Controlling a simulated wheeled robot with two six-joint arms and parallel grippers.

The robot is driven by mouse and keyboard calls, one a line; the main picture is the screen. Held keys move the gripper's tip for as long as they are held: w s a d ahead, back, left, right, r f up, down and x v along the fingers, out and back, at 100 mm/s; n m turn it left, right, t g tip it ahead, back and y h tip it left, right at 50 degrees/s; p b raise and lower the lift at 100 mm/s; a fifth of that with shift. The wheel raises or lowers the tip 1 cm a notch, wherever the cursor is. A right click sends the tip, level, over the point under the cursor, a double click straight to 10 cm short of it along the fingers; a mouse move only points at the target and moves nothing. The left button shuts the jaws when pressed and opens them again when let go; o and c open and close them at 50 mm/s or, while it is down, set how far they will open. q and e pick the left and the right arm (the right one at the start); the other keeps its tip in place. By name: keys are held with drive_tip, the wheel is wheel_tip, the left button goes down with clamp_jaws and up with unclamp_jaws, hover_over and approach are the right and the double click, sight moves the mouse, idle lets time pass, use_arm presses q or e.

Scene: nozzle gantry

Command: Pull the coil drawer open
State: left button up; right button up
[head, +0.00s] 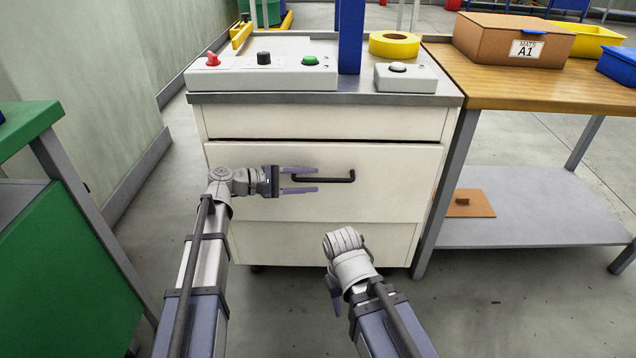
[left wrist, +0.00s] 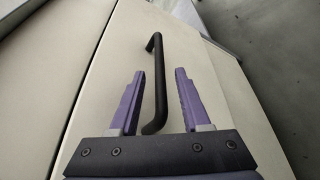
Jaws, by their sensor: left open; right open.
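The coil drawer (head: 385,195) is a cream front in the middle of the white cabinet, with a black bar handle (head: 335,180). A thin dark gap shows along its top edge. My left gripper (head: 316,180) is open in front of the drawer, its purple fingers pointing right at the handle's left part. In the left wrist view, the handle (left wrist: 156,85) runs between the two open fingers (left wrist: 156,88). I cannot tell whether they touch it. My right gripper (head: 335,300) is low in front of the cabinet, pointing down, apart from the drawer; its fingers are partly hidden.
A control box (head: 262,78) with red, black and green knobs, a button box (head: 405,78) and yellow tape (head: 394,44) sit on the cabinet top. A wooden bench (head: 500,85) stands at right, a green cart (head: 75,260) at left. The floor before the cabinet is clear.

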use_arm(q)
drive_tip(key=shift+x, duration=1.55)
clamp_jaws()
